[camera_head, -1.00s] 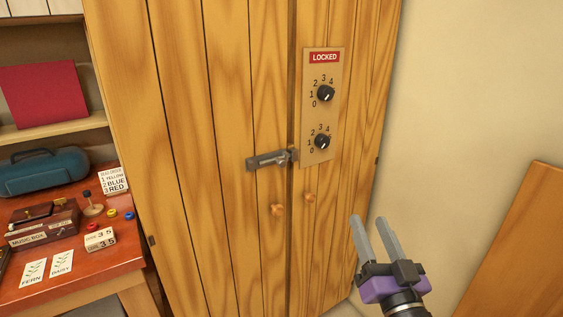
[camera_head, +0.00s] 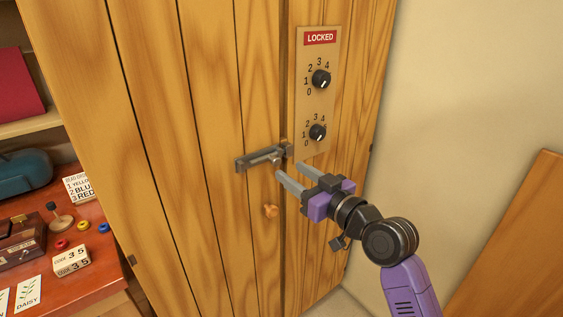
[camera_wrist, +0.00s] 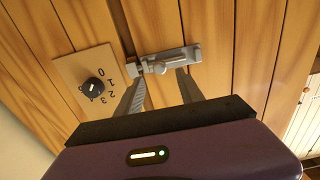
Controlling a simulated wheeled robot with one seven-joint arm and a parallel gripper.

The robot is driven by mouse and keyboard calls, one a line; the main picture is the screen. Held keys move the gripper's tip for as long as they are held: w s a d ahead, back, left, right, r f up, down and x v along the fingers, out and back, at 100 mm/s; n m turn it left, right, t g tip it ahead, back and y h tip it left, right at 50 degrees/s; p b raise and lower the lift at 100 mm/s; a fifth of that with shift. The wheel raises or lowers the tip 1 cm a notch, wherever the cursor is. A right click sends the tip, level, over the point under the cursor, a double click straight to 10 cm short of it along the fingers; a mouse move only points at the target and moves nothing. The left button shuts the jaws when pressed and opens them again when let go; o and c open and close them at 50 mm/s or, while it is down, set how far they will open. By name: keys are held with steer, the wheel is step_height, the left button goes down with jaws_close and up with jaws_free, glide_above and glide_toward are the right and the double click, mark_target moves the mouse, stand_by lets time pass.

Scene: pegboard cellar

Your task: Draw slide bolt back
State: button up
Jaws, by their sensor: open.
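The slide bolt (camera_head: 263,157) is a grey metal bolt mounted on the wooden cabinet door, reaching to the seam between the two doors. Its knob and bar also show in the wrist view (camera_wrist: 164,63). My gripper (camera_head: 287,177) is open and empty, with its two fingers pointing at the bolt from just below and to the right. In the wrist view my fingertips (camera_wrist: 159,78) stand on either side of the bolt's knob, short of it as far as I can tell; contact is not clear.
A panel (camera_head: 318,58) with a red LOCKED sign and two black dials is right of the bolt. A red table (camera_head: 100,264) with small objects stands at left. A wooden board (camera_head: 520,250) leans at right.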

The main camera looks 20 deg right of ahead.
mark_target(278, 162)
steer(key=shift+p+x, duration=0.5)
steer(key=shift+x, duration=1.95)
jaws_close()
